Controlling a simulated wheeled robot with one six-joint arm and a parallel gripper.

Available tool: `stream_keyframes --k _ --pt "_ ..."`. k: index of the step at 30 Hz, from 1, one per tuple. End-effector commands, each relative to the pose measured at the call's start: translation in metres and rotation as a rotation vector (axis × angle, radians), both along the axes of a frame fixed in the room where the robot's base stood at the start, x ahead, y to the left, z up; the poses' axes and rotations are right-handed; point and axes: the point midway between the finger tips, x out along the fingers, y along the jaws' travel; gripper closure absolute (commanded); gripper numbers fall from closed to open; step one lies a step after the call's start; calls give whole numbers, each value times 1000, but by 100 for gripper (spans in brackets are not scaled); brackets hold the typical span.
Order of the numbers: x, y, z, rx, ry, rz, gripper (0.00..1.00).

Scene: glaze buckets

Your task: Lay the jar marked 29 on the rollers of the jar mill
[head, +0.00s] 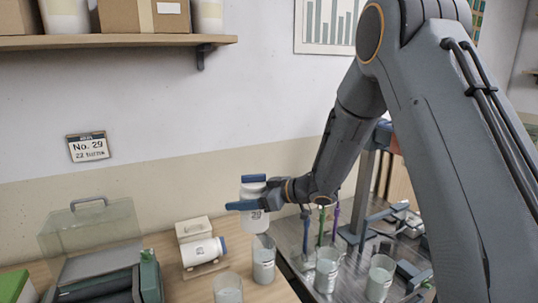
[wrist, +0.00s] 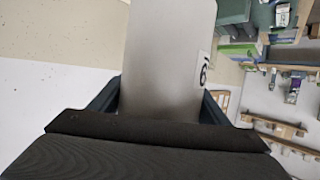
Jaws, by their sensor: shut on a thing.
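My gripper (head: 252,192) is shut on a white jar (head: 254,214) with a blue cap and holds it upright, raised beside the wall. In the wrist view the jar (wrist: 165,50) stands between the fingers; its label is edge-on and I cannot read the number surely. The jar mill (head: 105,287), with dark rollers and green end parts, is at the lower left, partly cut off by the frame. A clear cover (head: 92,232) with a handle stands open behind it. Another white jar (head: 203,253) with a blue cap lies on its side on a small stand right of the mill.
Glaze buckets (head: 263,262) with pale contents stand below and right of the gripper. A metal table with stirrers and tools is farther right. A wall sign (head: 88,147) reads No. 29. A shelf (head: 118,41) with boxes hangs above.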

Motion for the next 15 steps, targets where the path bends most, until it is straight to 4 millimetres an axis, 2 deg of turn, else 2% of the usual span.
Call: stream_keyframes --k 15 --pt "-26 -122 -91 0 6 -521 66"
